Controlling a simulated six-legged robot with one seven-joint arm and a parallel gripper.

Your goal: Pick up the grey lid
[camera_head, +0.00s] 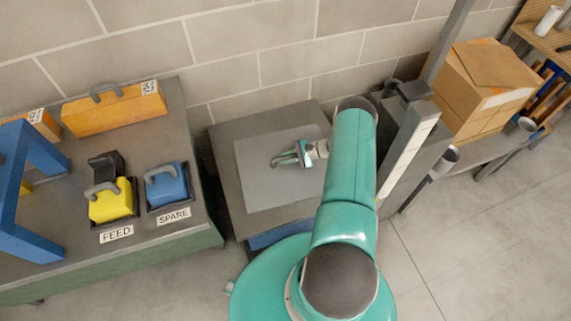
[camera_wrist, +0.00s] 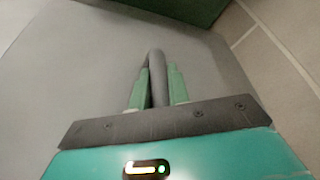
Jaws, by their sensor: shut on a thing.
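The grey lid (camera_head: 256,185) is a flat, light grey plate over a darker grey bin top left of my arm in the head view. In the wrist view the lid (camera_wrist: 80,65) fills much of the picture, with a dark grey bar handle (camera_wrist: 156,60) standing up from it. My gripper (camera_head: 290,157) is over the lid's middle. In the wrist view its green fingers (camera_wrist: 158,88) are shut on the handle, one on each side. I cannot tell whether the lid is raised off what lies under it. My arm hides the lid's right side.
At left a bench holds a yellow block (camera_head: 110,205) by a FEED label, a blue block (camera_head: 168,186) by a SPARE label, and an orange case (camera_head: 114,110). A grey post (camera_head: 410,140) and cardboard boxes (camera_head: 484,90) stand at right. Clear floor (camera_head: 480,240) lies lower right.

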